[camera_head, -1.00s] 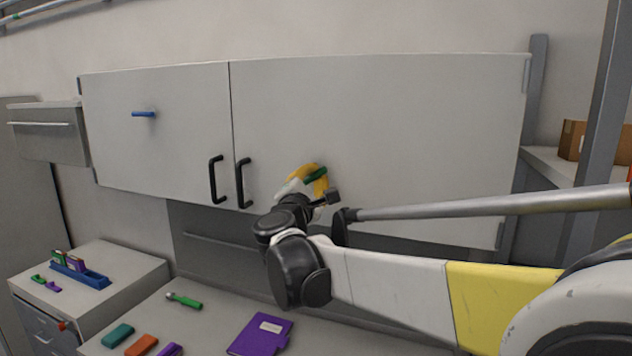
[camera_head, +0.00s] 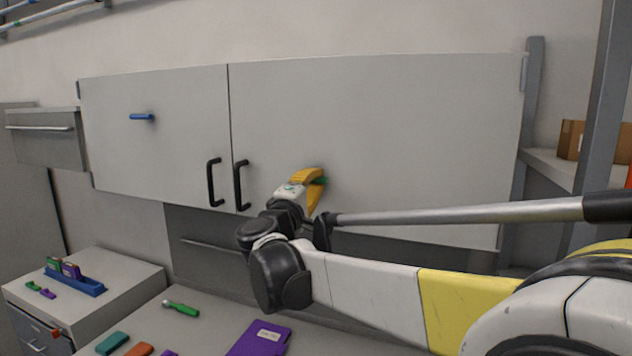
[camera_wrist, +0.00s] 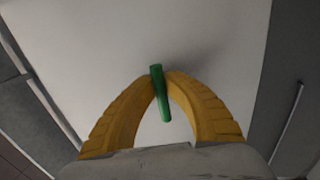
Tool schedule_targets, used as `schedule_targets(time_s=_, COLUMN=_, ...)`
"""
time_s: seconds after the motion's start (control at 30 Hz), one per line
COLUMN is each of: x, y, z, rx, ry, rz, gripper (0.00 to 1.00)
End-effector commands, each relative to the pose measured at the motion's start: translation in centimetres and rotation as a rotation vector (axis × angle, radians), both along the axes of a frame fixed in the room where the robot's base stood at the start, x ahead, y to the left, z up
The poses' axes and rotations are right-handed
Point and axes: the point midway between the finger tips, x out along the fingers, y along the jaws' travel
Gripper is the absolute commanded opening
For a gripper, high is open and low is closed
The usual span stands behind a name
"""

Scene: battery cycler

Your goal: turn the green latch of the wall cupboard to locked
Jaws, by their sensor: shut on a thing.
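The wall cupboard (camera_head: 420,120) has two grey doors with black handles beside the seam. The green latch (camera_wrist: 160,93) is a short bar on the right door. In the wrist view it runs between my yellow fingertips, nearly in line with the picture's upright. The latch's mounting on the door is hidden.
A blue latch (camera_head: 142,117) lies level on the left door. Below is a counter with a purple notebook (camera_head: 258,338) and a green-handled tool (camera_head: 181,308). A blue rack (camera_head: 76,283) stands on the left cabinet. A grey post (camera_head: 590,130) and shelf are at right.

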Motion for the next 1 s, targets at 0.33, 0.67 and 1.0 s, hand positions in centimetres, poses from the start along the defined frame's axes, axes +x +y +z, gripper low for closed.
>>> schedule_targets(time_s=0.33, x=0.0, y=0.0, z=-0.2, rx=0.017, ry=-0.003, rz=0.0, gripper=0.0)
schedule_targets(time_s=0.67, x=0.0, y=0.0, z=-0.1, rx=0.016, ry=-0.004, rz=0.001, gripper=0.38)
schedule_targets(time_s=1.0, x=-1.1, y=0.5, z=-0.3, rx=0.014, ry=-0.004, rz=0.003, gripper=0.38)
